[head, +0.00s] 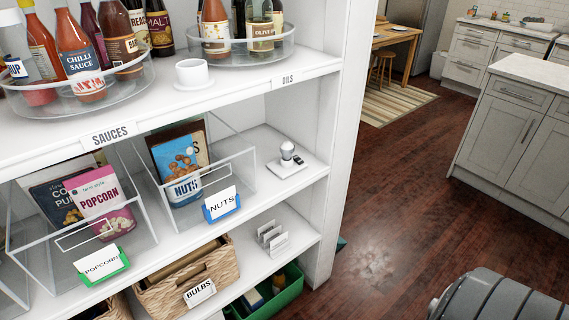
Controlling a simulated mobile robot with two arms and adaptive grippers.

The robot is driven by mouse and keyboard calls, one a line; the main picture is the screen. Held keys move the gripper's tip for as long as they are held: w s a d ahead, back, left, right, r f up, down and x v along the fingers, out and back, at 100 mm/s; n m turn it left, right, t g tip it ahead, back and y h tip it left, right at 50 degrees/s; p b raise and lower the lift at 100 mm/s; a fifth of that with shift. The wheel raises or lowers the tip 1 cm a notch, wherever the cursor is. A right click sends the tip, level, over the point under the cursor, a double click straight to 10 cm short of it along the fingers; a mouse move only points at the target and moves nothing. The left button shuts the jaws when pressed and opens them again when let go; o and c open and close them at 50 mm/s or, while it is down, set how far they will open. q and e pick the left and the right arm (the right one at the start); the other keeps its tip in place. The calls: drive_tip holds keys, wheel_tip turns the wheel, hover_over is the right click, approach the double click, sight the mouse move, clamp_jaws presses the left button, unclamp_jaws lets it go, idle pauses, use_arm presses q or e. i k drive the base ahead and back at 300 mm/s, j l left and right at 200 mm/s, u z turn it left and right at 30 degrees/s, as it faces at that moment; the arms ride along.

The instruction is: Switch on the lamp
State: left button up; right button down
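The lamp (288,153) is a small bulb on a flat white base. It stands on the middle shelf, at the right end, to the right of the clear bin with the nuts. Its bulb looks grey-white, with no visible glow around it. Neither of my grippers shows in the head view.
A clear bin (236,166) with a blue NUTS label stands left of the lamp. A white upright panel (344,130) closes the shelf on the right. The upper shelf (240,88) overhangs, holding bottles and a white cup (193,73). Bare shelf surrounds the lamp.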

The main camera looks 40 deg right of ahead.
sight(296, 158)
drive_tip(key=z, duration=1.25)
